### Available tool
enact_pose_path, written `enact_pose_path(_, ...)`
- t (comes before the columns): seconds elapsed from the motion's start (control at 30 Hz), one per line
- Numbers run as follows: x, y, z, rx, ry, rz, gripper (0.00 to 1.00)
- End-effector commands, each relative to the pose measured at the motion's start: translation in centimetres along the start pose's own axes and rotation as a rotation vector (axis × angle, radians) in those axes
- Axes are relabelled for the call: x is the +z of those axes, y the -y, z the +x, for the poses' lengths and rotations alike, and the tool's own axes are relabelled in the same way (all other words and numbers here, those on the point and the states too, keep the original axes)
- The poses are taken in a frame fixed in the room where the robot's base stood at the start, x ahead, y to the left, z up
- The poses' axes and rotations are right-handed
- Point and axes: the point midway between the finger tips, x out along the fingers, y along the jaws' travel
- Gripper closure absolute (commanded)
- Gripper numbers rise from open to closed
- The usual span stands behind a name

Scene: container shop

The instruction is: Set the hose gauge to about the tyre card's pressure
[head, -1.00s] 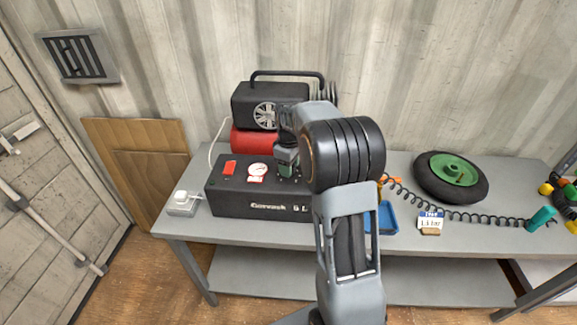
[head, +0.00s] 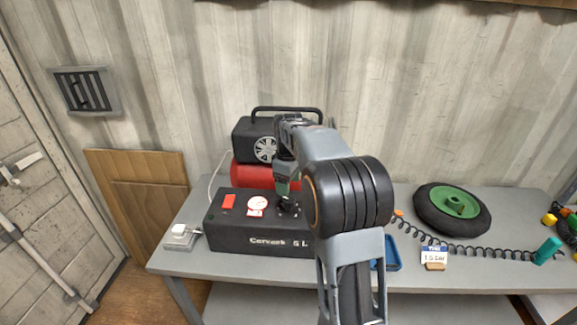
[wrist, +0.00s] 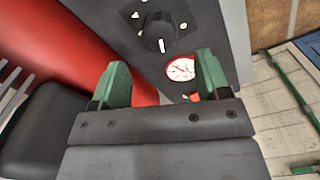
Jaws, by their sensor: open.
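The black compressor control box (head: 235,235) stands on the bench. On its top are a white hose gauge (head: 257,203) with a red needle or mark, too small to read, and a black knob (head: 288,207) partly hidden by my arm. The wrist view shows the knob (wrist: 160,32) with a white pointer line, and the gauge (wrist: 180,68) between my fingers. My gripper (wrist: 162,76) is open and empty, its green fingertips short of the knob. In the head view my gripper (head: 284,187) is just above the box. The tyre card (head: 434,254) seems to read 1.5 bar; its digits are blurred.
A red tank (head: 252,177) and black motor (head: 250,138) stand behind the box. A red switch (head: 228,201) is left of the gauge. A green-hubbed tyre (head: 452,208), coiled black hose (head: 470,244) and blue tray (head: 390,255) lie to the right. A white socket box (head: 180,236) is at the left.

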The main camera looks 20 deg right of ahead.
Motion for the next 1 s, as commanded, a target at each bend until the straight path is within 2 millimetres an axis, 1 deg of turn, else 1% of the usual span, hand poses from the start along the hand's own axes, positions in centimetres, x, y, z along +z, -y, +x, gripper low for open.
enact_pose_path(0.03,-0.1,-0.1,-1.1,0.003,-0.003,0.0,0.3)
enact_pose_path(0.2,-0.1,0.0,-4.0,0.001,-0.001,0.0,0.3)
enact_pose_path(0.3,-0.1,0.0,-5.3,0.001,-0.001,0.0,0.3)
enact_pose_path(0.4,-0.1,0.0,-6.1,0.0,0.0,0.0,0.3)
enact_pose_path(0.6,-0.1,0.0,-6.8,0.0,0.0,0.0,0.3)
enact_pose_path(1.0,-0.1,0.0,-6.8,0.0,0.0,0.0,0.3)
